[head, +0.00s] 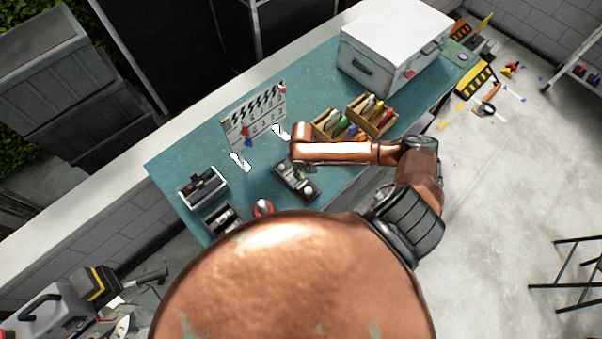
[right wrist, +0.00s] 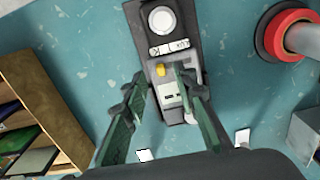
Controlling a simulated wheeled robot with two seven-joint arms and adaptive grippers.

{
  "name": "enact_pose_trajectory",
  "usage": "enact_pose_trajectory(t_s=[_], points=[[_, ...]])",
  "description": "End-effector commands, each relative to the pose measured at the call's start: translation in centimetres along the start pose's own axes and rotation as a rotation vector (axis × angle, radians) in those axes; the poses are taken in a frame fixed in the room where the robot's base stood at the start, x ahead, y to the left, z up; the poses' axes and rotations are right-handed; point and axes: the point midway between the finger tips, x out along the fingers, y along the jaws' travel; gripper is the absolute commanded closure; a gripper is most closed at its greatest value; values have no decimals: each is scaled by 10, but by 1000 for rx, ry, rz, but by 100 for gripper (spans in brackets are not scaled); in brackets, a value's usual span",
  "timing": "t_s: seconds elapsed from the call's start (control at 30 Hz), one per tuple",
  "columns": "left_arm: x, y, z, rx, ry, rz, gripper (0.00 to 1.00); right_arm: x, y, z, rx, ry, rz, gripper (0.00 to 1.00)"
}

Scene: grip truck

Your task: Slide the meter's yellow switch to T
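The meter (head: 308,190) lies on the teal table, dark with a pale round dome. In the right wrist view the meter (right wrist: 187,18) shows its white dome at the top, a small label strip with letters, and the yellow switch (right wrist: 160,70) below the strip, left of the meter's middle. My right gripper (right wrist: 159,80) is open over the meter. Its right finger is over the meter's face, just right of the yellow switch; its left finger is left of the meter. I cannot tell whether a finger touches the switch. My left gripper is not in view.
A red ring with a pale cylinder (right wrist: 285,35) stands near the meter. White pieces (head: 240,162) lie beside the meter.

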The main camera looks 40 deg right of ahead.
Motion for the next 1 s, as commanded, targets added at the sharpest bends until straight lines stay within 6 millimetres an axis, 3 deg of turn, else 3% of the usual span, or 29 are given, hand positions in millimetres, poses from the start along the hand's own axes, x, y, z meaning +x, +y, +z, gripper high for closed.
enact_pose_trajectory(t_s=[0.2, 0.53, 0.9, 1.0], points=[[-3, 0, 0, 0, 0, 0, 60, 21, -1, -1, -2, -1, 0, 74], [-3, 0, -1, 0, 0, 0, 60, 25, -2, -1, -6, 1, 0, 75], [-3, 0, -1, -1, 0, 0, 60, 24, -2, -2, -6, 1, 0, 100], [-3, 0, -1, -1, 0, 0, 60, 24, -2, -2, -6, 1, 0, 100]])
